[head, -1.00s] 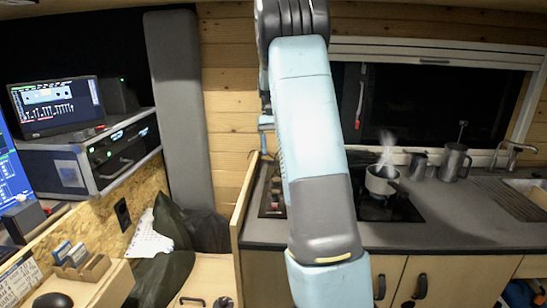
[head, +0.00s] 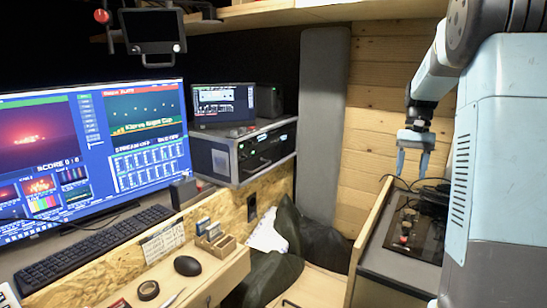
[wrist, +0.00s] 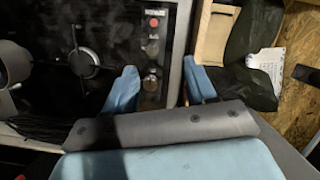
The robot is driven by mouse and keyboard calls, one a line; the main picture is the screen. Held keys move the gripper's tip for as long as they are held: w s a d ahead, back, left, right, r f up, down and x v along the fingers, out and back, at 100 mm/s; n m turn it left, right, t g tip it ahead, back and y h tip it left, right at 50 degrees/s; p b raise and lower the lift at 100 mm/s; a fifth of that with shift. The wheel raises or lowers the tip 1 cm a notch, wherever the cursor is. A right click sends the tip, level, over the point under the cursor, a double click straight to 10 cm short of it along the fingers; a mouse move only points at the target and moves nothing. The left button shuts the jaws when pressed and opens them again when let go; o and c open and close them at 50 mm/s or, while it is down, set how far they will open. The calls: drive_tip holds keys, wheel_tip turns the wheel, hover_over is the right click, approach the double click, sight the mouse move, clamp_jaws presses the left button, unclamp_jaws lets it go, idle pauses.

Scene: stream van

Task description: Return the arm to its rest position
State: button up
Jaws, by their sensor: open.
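My gripper (head: 412,172) hangs from my light-blue arm at the right of the head view, fingers pointing down. It is open and empty, above the near left end of the dark counter with the stove. In the wrist view its two blue fingers (wrist: 158,90) stand apart, with nothing between them. Below them are the stove panel with a red button and knobs, and the counter's edge. My large arm link covers the right side of the head view and hides most of the counter.
A wooden partition (head: 368,240) edges the counter (head: 385,268) below my gripper. On the left are a large monitor (head: 95,150), a keyboard (head: 90,246), a mouse (head: 187,265) and a card holder (head: 216,241). A rack case (head: 222,158) carries a small screen (head: 222,104). A dark bag (head: 312,240) lies low in the middle.

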drive_tip(key=s+a+r+n+t, duration=0.2)
drive_tip(key=s+a+r+t, duration=0.3)
drive_tip(key=s+a, duration=0.65)
drive_tip(key=s+a+f+n+t+h, duration=0.1)
drive_tip(key=s+a+t, duration=0.2)
drive_tip(key=s, duration=1.3)
drive_tip(key=shift+a+n, duration=0.4)
drive_tip(key=shift+a, duration=0.7)
drive_tip(key=shift+c, duration=1.3)
drive_tip(key=shift+d, duration=0.1)
